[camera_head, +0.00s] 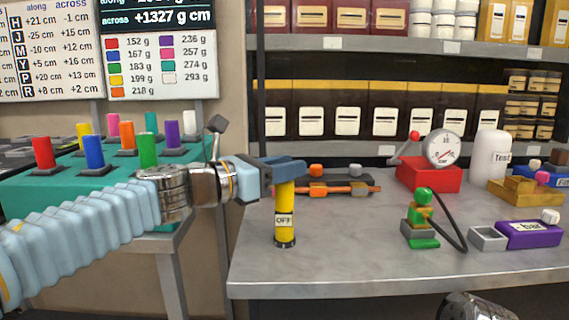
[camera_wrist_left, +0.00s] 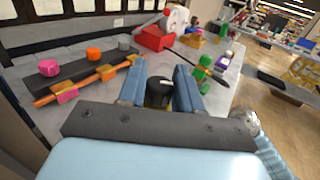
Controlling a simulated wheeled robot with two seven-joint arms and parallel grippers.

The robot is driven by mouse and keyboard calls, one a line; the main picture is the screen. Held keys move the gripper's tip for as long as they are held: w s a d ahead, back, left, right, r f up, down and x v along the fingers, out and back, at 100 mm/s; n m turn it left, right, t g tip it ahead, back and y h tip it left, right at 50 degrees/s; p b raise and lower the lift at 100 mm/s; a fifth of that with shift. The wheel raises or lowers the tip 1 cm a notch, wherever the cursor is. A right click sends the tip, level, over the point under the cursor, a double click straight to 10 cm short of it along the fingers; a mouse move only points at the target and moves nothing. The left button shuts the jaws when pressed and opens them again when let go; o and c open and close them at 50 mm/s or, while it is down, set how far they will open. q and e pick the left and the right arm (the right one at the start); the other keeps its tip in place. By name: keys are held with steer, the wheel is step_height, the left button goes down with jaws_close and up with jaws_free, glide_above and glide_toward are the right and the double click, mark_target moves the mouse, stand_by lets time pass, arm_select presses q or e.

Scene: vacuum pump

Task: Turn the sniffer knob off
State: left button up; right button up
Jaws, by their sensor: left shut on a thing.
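A yellow upright cylinder (camera_head: 285,192) with a black base and a white label reading "OFF" stands near the left front of the grey table. My left gripper (camera_head: 288,166) comes in from the left and is at the cylinder's top, hiding it in the head view. In the left wrist view a black knob (camera_wrist_left: 158,93) with a small white mark sits between the two blue fingers of the left gripper (camera_wrist_left: 160,90), which is shut on it. The gripper of my right arm does not show.
An orange rod with coloured blocks (camera_head: 340,188) lies behind the cylinder. A red box with a gauge (camera_head: 430,178), a green and yellow valve with a black hose (camera_head: 422,225) and a purple box (camera_head: 530,236) stand to the right. Table around the cylinder's front is clear.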

arm_select(q)
steer(key=shift+m+g+h, duration=0.4)
steer(key=shift+m+g, duration=0.1)
steer(key=shift+g, duration=0.1)
steer(key=o, duration=1)
steer(key=shift+c, duration=0.2)
steer(key=b+v, duration=0.1)
steer(key=v, duration=1.3)
